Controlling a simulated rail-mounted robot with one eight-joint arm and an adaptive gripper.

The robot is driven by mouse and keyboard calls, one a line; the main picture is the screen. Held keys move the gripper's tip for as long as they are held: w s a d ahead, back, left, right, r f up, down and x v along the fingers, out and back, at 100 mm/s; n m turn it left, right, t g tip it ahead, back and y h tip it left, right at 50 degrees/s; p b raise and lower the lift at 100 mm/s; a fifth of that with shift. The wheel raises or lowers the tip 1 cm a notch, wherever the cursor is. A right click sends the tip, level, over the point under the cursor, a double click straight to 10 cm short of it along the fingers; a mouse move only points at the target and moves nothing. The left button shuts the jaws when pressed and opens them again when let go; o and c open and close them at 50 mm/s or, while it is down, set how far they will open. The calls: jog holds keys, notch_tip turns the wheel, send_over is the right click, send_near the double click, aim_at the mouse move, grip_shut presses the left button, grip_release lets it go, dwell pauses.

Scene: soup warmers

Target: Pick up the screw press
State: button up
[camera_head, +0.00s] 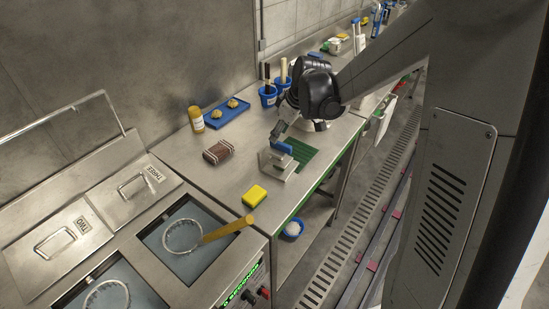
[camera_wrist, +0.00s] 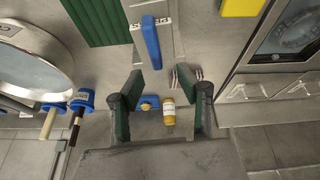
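A metal device with a blue bar (camera_head: 276,160), which looks like the screw press, stands on the steel counter at the left edge of a green ribbed mat (camera_head: 304,157). In the wrist view its blue bar (camera_wrist: 151,42) and pale metal body (camera_wrist: 164,38) show at top centre, beyond my fingertips. My gripper (camera_head: 284,128) is just behind and above the device in the head view. In the wrist view my gripper (camera_wrist: 160,85) has its two green fingers spread wide with nothing held between them. The fingers appear apart from the device, and its lower part is partly hidden.
A brown wire-bound block (camera_head: 218,152), yellow sponge (camera_head: 254,195), yellow-capped bottle (camera_head: 196,119) and blue tray (camera_head: 213,121) are on the counter. Blue cups (camera_head: 268,99) with handles stand behind my gripper.

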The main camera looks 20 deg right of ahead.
aim_at(279, 158)
jog(key=shift+w+p+x, duration=0.2)
jog(key=shift+p+x, duration=0.1)
jog(key=shift+x, duration=2.6)
jog(key=shift+d, duration=0.2)
grip_shut()
